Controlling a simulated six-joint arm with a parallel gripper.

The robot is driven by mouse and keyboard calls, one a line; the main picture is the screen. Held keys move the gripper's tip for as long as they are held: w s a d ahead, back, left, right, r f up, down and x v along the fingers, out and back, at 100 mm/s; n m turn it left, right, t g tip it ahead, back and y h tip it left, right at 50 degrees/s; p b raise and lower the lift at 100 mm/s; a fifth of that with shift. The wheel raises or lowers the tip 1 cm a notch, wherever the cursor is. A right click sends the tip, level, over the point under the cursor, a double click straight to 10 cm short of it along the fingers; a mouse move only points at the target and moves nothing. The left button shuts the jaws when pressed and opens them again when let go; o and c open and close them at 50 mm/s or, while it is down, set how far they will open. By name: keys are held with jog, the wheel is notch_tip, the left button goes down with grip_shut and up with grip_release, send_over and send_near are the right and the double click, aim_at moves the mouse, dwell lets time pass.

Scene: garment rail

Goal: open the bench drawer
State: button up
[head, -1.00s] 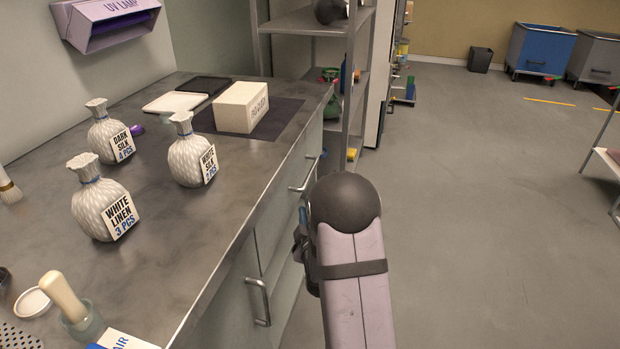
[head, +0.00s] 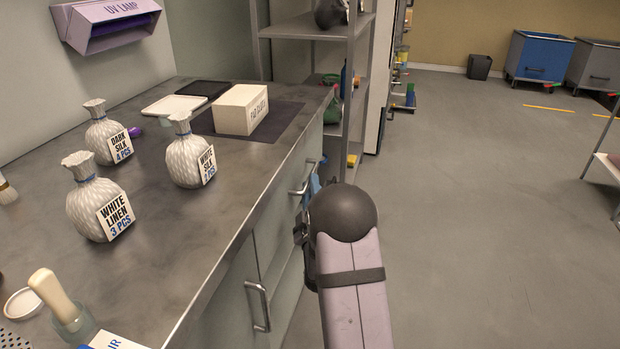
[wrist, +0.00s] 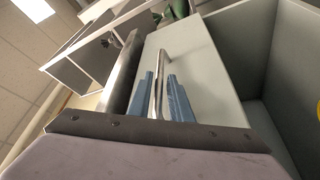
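The bench drawer front (wrist: 205,62) is a pale grey-green panel under the worktop edge. Its metal bar handle (wrist: 160,62) stands out from it in the wrist view. The handle also shows in the head view (head: 300,188), partly behind my arm. My gripper (wrist: 161,78) has its two blue fingers on either side of the handle bar, with narrow gaps showing, so it looks open around the bar. In the head view, my dark wrist hides most of the gripper and much of the drawer front. The drawer looks shut in the head view.
The worktop (head: 190,240) carries several tied bags, a white box (head: 240,110) and a brush. A second handle (head: 258,306) sits lower on the bench front. A metal shelf rack (head: 310,25) stands beyond the bench.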

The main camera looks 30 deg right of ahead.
jog(key=shift+x, duration=1.95)
grip_shut()
